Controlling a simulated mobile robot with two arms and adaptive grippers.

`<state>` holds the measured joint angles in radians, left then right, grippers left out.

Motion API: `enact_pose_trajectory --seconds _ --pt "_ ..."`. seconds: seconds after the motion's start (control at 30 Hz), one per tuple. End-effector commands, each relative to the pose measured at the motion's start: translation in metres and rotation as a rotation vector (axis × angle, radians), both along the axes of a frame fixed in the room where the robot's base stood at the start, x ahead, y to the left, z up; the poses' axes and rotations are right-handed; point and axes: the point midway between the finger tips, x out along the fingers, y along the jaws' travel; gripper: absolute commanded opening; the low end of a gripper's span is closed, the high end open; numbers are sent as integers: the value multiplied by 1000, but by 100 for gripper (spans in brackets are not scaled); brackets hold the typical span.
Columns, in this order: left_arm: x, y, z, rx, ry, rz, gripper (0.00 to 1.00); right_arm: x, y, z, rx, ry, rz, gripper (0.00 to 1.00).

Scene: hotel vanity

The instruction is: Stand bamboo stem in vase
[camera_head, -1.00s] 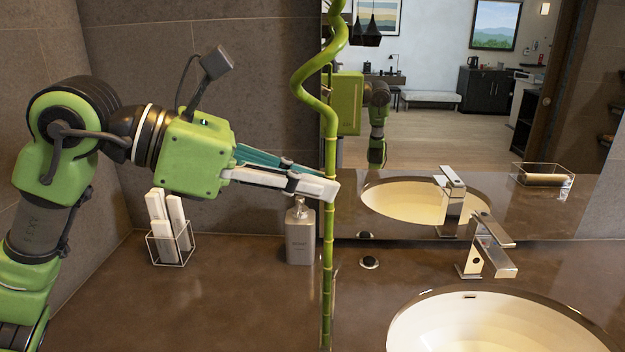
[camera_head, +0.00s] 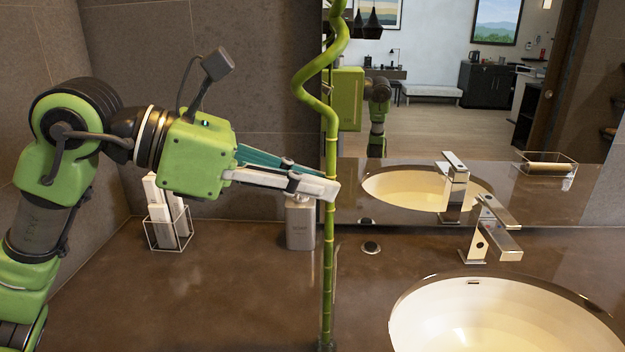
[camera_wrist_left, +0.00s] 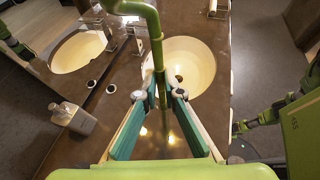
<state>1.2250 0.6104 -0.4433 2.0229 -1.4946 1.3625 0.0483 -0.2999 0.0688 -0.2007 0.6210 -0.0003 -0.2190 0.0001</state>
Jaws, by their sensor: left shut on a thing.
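The bamboo stem (camera_head: 330,150) is tall and green, spiralled at the top and straight and roughly upright below. My left gripper (camera_head: 333,189) is shut around its straight part, left of the sink. The stem's lower end is near the bottom edge of the head view, where a small dark patch shows; I cannot tell what it is. The left wrist view also shows the stem (camera_wrist_left: 158,50) between the fingertips (camera_wrist_left: 158,97). I cannot make out a vase in either view. A green arm, apparently my right, shows at the right of the wrist view; its gripper (camera_wrist_left: 238,128) is too small to read.
A soap dispenser (camera_head: 300,228) stands on the counter behind the gripper. The faucet (camera_head: 490,235) and sink (camera_head: 480,315) are to the right. A mirror backs the counter. The front left counter (camera_head: 190,300) is clear.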

Motion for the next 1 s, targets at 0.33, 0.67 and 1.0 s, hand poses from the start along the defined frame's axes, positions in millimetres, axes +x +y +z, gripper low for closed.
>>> enact_pose_trajectory --seconds 0.33,0.67,1.0 --pt "0 0 -2 -1 0 0 0 0 -4 -2 -5 1 -1 40" --pt "0 0 -2 0 0 1 27 0 -4 -2 -5 1 -1 40" --pt "-6 23 9 0 -2 5 27 -1 -12 -2 -14 4 3 40"
